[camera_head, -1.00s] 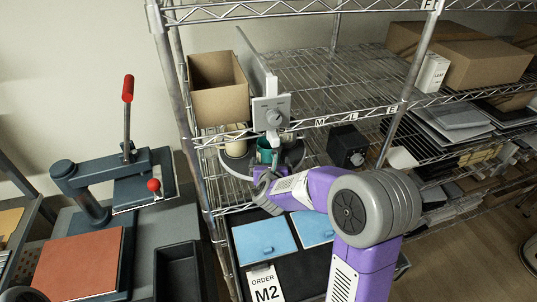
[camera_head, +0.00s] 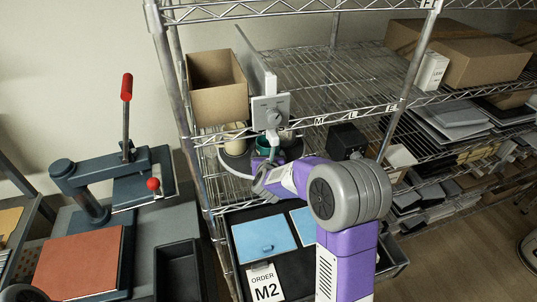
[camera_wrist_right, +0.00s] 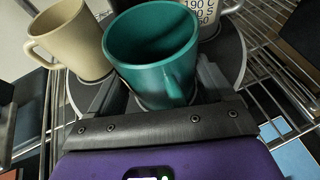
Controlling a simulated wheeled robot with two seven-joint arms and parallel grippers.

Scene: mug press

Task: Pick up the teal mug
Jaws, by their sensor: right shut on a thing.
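The teal mug (camera_head: 263,143) is on the middle level of the wire rack, at the round grey tray, partly hidden by my right gripper in the head view. In the right wrist view the teal mug (camera_wrist_right: 150,50) is upright, its open rim facing the camera. My right gripper (camera_wrist_right: 158,92) has its dark fingers on either side of the mug and is shut on it. I cannot tell whether its base touches the tray. The right gripper (camera_head: 264,163) shows small in the head view. My left gripper is not in view.
A cream mug (camera_wrist_right: 68,38) stands close left of the teal mug, and a white printed mug (camera_wrist_right: 208,15) close behind it at right, on the round tray (camera_wrist_right: 232,62). A grey dial box (camera_head: 271,112) hangs above. A red-handled press (camera_head: 130,175) stands left.

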